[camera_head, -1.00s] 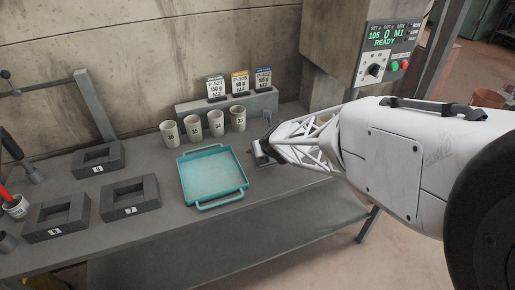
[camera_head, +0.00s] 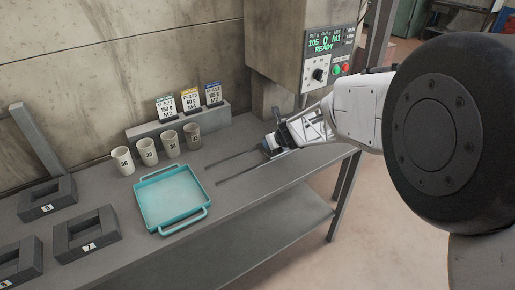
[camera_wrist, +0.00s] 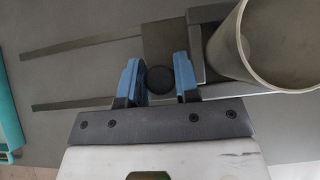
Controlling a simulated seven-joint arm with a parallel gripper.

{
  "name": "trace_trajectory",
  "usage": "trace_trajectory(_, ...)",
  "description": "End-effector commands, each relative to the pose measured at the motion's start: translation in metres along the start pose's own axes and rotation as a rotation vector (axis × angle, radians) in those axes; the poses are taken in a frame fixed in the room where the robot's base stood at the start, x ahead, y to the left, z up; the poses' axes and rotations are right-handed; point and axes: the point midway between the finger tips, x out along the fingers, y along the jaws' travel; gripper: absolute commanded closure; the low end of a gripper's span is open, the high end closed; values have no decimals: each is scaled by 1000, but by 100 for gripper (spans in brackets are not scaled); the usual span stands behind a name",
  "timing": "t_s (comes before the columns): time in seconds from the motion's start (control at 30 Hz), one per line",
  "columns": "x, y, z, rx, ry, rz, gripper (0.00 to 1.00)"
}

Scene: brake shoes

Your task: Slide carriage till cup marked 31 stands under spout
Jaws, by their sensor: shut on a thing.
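My gripper (camera_head: 275,144) is at the right end of two rails on the bench. In the wrist view my gripper (camera_wrist: 157,82) has its blue fingers on either side of a round black knob (camera_wrist: 160,78) and is shut on it. The knob belongs to the carriage (camera_wrist: 168,42), a dark plate on the rails. A pale cup (camera_wrist: 262,45) stands on the carriage, right of the fingers and seen from above; its number is hidden. The spout is not visible. The dispenser (camera_head: 318,58) stands above and behind my gripper, its display lit with READY.
Bare rails (camera_head: 237,170) run left from the carriage toward a teal tray (camera_head: 172,196). Several numbered cups (camera_head: 147,151) stand in a row behind the tray, digits too small to read surely. Three tag cards (camera_head: 190,99) stand behind them. Dark numbered blocks (camera_head: 88,235) lie at left.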

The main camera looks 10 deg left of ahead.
Motion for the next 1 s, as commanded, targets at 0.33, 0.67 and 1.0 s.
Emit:
trace_trajectory(0.33,0,-60,0,2,0,-3,100)
trace_trajectory(0.67,0,-80,0,0,-1,-2,100)
trace_trajectory(1.0,-1,-83,1,1,-1,-7,100)
